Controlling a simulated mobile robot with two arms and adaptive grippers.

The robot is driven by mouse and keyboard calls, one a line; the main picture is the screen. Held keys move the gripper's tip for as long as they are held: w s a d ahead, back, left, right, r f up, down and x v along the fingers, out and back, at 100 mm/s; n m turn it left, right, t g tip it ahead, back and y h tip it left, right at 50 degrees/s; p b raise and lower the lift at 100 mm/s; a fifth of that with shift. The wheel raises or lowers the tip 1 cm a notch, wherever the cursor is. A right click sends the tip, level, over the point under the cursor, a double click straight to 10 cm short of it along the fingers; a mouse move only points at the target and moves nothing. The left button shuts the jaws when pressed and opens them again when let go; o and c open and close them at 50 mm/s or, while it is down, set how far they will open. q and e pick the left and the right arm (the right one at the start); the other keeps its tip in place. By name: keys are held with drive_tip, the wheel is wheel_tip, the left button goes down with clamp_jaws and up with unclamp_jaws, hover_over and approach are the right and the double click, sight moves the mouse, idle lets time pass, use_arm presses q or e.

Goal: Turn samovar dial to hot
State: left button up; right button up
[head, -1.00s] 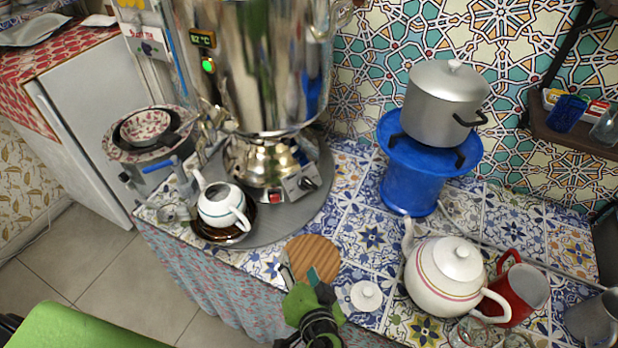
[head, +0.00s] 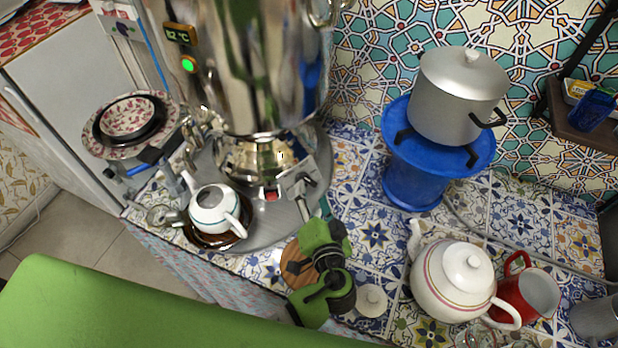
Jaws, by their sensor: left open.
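The samovar (head: 262,75) is a large shiny metal urn at the upper middle. Its dial (head: 304,181) is a dark knob on a small pale control plate low on its base, beside a red switch (head: 271,195). The display (head: 179,34) seems to read 82 °C, with a lit green light (head: 189,64) below. My left gripper (head: 314,207) is open just in front of the dial, its fingertips close to the plate. I cannot tell whether they touch the knob. My right gripper is out of view.
A small teapot (head: 214,208) stands on a brown saucer left of the dial. A wooden round board (head: 292,266) lies partly under my gripper, with a white lid (head: 371,300) beside it. A large teapot (head: 453,280) and red mug (head: 528,294) stand to the right.

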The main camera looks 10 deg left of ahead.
sight(310, 184)
use_arm(q)
drive_tip(key=p+x, duration=0.1)
drive_tip(key=x, duration=0.4)
drive_tip(key=shift+w+f, duration=0.1)
drive_tip(key=shift+w, duration=0.1)
drive_tip(key=shift+w+a+f, duration=0.15)
drive_tip(key=shift+w+a, duration=0.05)
drive_tip(key=shift+w, duration=0.1)
drive_tip(key=shift+c, duration=0.9)
drive_tip(key=c, duration=1)
drive_tip(key=shift+o, duration=0.2)
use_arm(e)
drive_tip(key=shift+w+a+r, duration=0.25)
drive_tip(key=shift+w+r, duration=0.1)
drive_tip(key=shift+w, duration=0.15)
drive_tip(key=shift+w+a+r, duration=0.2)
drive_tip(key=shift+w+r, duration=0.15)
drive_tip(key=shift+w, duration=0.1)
